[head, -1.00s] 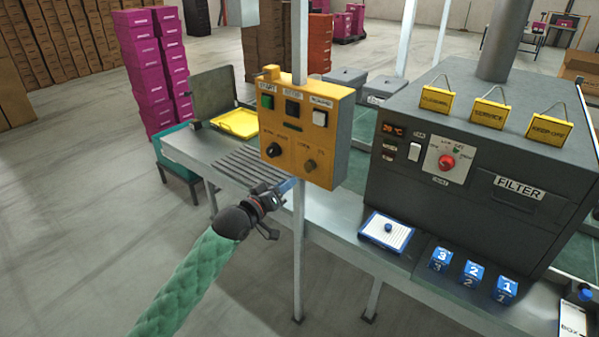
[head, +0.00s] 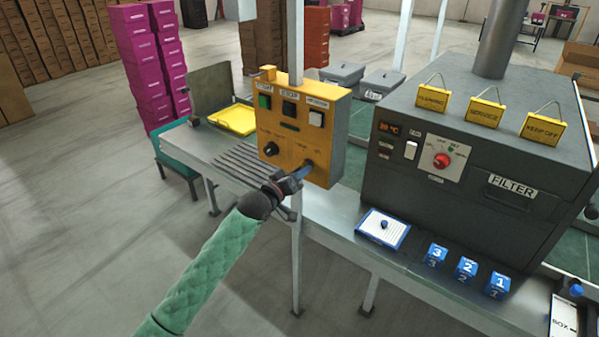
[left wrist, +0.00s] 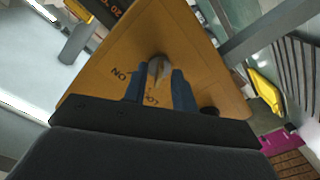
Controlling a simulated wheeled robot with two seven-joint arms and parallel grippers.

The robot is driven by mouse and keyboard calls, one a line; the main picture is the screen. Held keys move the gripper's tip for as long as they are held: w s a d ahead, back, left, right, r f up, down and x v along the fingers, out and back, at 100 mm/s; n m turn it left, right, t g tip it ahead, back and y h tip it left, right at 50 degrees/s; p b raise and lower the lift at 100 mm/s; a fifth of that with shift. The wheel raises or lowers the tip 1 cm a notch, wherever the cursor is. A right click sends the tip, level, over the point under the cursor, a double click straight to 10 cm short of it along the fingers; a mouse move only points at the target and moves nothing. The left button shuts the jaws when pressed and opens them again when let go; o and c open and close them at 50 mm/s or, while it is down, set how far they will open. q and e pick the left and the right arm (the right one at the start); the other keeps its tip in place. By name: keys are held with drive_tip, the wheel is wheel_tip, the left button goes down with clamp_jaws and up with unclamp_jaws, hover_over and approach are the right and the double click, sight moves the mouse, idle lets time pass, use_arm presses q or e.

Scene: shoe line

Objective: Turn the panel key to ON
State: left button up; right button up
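The yellow control panel (head: 322,142) is mounted on a post and has buttons above, a black selector knob (head: 271,149) at lower left and a key switch at lower right. In the left wrist view, the grey key (left wrist: 157,68) stands out from the panel face, with upside-down ON and partly covered LOCK lettering near it. My left gripper (head: 304,171) is at the panel's lower right. In the left wrist view, its blue fingers (left wrist: 158,82) straddle the key, with a gap still between them. The head view hides the key behind the fingers. My right gripper is not in view.
A metal bench (head: 340,211) runs below the panel, with a yellow tray (head: 236,120) at left. A dark filter machine (head: 395,180) stands to the right. A clipboard-like tray (head: 365,233) and blue numbered blocks (head: 466,269) lie in front of it.

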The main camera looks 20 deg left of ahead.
use_arm(q)
clamp_jaws()
drive_tip(key=m, duration=1.3)
drive_tip(key=shift+w+a+m+b, duration=0.15)
drive_tip(key=shift+a+m+b, duration=0.15)
drive_tip(key=shift+b, duration=0.1)
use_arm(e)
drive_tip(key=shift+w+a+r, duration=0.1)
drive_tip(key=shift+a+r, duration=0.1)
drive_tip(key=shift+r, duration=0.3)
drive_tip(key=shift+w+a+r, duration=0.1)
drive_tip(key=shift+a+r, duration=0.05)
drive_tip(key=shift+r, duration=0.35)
use_arm(q)
drive_tip(key=shift+m, duration=0.3)
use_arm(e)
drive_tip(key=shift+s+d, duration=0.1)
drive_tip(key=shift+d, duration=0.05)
